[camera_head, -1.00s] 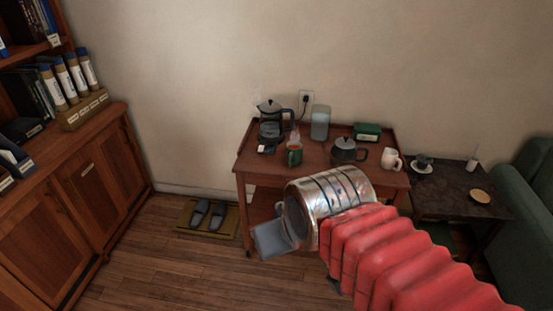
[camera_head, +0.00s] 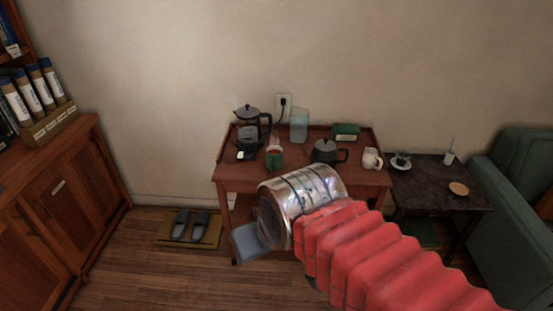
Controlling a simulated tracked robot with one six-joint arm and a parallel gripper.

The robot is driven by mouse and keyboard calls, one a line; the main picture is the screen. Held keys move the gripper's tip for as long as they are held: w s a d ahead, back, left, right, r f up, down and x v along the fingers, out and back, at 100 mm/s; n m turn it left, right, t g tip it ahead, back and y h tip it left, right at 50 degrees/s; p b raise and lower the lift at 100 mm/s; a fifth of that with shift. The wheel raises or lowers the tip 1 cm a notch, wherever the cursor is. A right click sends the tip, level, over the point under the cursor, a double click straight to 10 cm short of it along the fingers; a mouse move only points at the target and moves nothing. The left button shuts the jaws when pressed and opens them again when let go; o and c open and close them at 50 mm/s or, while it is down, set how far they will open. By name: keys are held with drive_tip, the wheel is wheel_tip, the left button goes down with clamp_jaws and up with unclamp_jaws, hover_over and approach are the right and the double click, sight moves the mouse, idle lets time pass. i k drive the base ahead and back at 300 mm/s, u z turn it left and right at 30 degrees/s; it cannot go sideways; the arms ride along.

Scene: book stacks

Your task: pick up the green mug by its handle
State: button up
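The green mug (camera_head: 275,160) stands upright on the wooden cart (camera_head: 228,172), near its front edge left of the middle. Something pale and reddish shows at its rim. I cannot make out its handle clearly. My gripper (camera_head: 248,243) is in front of the cart, lower in the picture and nearer to me than the mug. One flat grey finger shows past the silver wrist. The other finger is hidden, so its opening cannot be told. The gripper is apart from the mug.
Around the mug are a coffee maker (camera_head: 248,130), a clear container (camera_head: 299,126), a dark teapot (camera_head: 326,152), a green box (camera_head: 346,131) and a white mug (camera_head: 372,158). A dark side table (camera_head: 430,180) stands right, a wooden cabinet (camera_head: 70,205) left. Slippers (camera_head: 189,226) lie on a floor mat.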

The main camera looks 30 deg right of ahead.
sight(274, 160)
drive_tip(key=i, duration=0.9)
drive_tip(key=u, duration=0.05)
